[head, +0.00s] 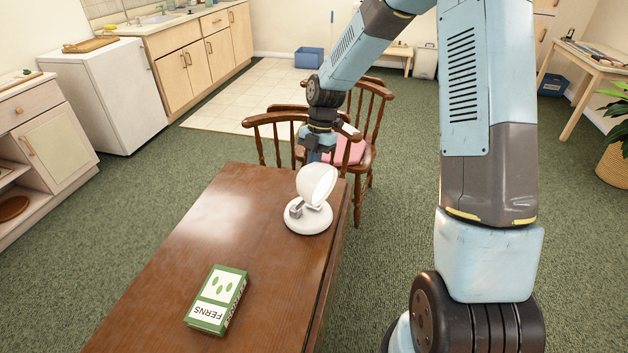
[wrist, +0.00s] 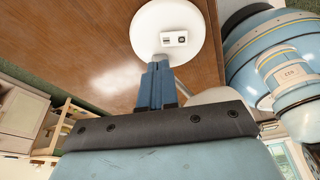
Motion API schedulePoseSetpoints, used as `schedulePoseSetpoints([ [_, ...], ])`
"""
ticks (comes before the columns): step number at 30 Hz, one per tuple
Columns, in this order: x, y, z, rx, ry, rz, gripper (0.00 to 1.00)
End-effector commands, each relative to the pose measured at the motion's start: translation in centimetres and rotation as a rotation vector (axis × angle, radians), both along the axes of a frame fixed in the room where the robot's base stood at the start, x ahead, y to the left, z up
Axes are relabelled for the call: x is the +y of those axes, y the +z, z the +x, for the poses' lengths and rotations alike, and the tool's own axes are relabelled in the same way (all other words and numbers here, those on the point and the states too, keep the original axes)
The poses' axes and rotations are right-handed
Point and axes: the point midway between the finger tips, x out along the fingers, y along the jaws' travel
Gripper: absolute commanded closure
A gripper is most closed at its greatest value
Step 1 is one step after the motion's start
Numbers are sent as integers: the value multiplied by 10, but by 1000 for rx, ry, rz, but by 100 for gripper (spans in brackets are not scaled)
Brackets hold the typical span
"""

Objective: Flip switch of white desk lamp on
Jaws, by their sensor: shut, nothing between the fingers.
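The white desk lamp (head: 308,219) stands on the brown wooden table near its far right corner, with a round base and a tilted round head. In the wrist view its white base (wrist: 150,35) carries a small switch plate (wrist: 174,39) with a dark square at one end. I cannot tell the switch's position or whether the lamp is lit. My gripper (head: 315,158) is behind the lamp head in the head view, which hides its tips. In the wrist view my gripper (wrist: 160,63) is shut and empty, its tips overlapping the base's edge beside the plate; contact is unclear.
A green and white FERNS box (head: 217,299) lies on the near part of the table (head: 170,270). Wooden chairs (head: 372,100) with a pink cushion (head: 349,152) stand behind the table's far end. The tabletop left of the lamp is clear.

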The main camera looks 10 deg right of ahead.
Motion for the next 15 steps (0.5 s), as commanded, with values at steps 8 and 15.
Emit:
schedulePoseSetpoints([
  [8,4,18,3,0,9,-1,100],
  [15,6,18,3,1,12,0,100],
])
